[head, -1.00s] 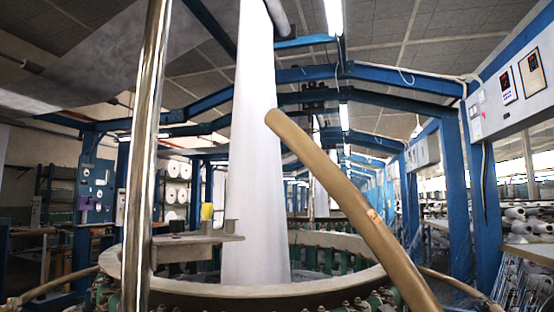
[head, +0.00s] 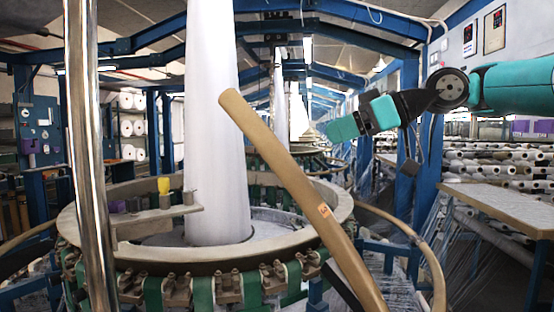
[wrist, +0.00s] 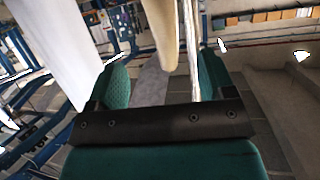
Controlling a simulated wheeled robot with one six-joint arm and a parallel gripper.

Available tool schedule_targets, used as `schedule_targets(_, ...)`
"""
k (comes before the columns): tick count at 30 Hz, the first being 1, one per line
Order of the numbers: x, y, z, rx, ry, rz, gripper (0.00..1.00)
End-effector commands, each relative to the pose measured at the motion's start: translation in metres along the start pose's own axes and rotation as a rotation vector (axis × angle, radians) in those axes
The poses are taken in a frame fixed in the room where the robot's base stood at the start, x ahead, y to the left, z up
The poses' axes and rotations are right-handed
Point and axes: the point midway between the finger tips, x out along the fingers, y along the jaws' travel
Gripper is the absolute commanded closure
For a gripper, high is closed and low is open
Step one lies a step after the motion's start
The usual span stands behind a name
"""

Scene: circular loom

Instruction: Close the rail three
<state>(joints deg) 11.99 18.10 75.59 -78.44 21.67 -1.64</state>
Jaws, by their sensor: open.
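A thick tan curved rail (head: 292,165) stands raised and slanted in front of the circular loom in the head view, with a small orange label on it. I take it for rail three, though no number is readable. Its upper end is free, and its lower end runs out at the bottom edge. My gripper (head: 338,130) is to the right of the rail, apart from it, and points left. In the wrist view my gripper (wrist: 162,82) has its two green fingers spread, with nothing held. The rail (wrist: 162,35) shows beyond the gap between them.
The loom's ring (head: 335,212) surrounds a tall white fabric tube (head: 212,130). A chrome pole (head: 85,150) stands at the left; another shiny pole (wrist: 191,45) shows in the wrist view. A lower tan rail (head: 425,250) curves at the right, near a table (head: 505,205).

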Motion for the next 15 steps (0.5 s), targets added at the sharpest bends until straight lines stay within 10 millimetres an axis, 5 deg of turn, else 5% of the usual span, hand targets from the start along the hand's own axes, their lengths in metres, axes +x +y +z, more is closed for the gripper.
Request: schedule_targets(15,0.112,-0.002,-0.004,0.002,-0.003,-0.004,0.24)
